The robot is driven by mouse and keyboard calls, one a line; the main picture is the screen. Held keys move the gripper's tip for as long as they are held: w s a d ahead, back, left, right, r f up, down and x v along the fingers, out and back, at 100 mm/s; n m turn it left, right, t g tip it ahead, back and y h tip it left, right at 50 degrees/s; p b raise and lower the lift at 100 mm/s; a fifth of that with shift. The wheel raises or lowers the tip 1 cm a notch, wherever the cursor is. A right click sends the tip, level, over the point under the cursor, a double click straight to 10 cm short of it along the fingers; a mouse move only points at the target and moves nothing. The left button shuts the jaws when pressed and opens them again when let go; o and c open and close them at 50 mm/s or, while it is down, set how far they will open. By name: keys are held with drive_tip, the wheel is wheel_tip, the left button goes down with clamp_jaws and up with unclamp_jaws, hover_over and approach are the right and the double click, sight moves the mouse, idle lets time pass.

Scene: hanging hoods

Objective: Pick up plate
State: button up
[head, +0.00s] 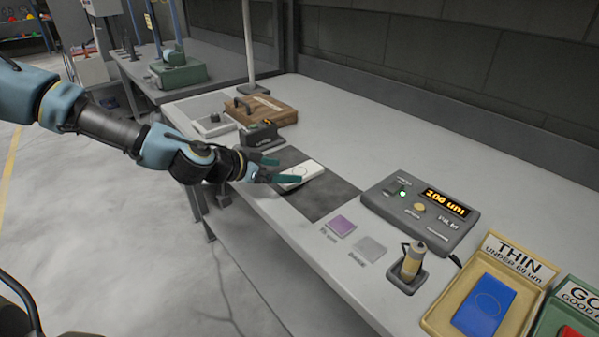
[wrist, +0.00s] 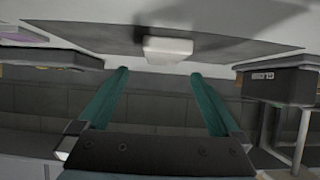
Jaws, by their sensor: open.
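A white plate (head: 301,174) with a faint ring on its face lies on the dark mat (head: 335,200) on the bench. My gripper (head: 271,168) is open at the plate's left end, with its teal fingers low over the bench edge. In the wrist view the white plate (wrist: 168,49) shows end-on, beyond and between the tips of my open gripper (wrist: 160,74). Nothing is between the fingers. I cannot tell whether a finger touches the plate.
A black device (head: 260,134) stands close behind my gripper, with a wooden case (head: 262,110) beyond it. The back of the bench is clear.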

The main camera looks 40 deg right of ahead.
sight(298, 172)
drive_tip(key=p+x, duration=0.1)
drive_tip(key=x, duration=0.1)
drive_tip(key=p+x, duration=0.1)
drive_tip(key=x, duration=0.2)
drive_tip(key=shift+w+f+p, duration=0.1)
drive_tip(key=shift+w+p, duration=0.1)
drive_tip(key=shift+p, duration=0.1)
drive_tip(key=shift+d+f, duration=0.2)
drive_tip(key=c, duration=1.5)
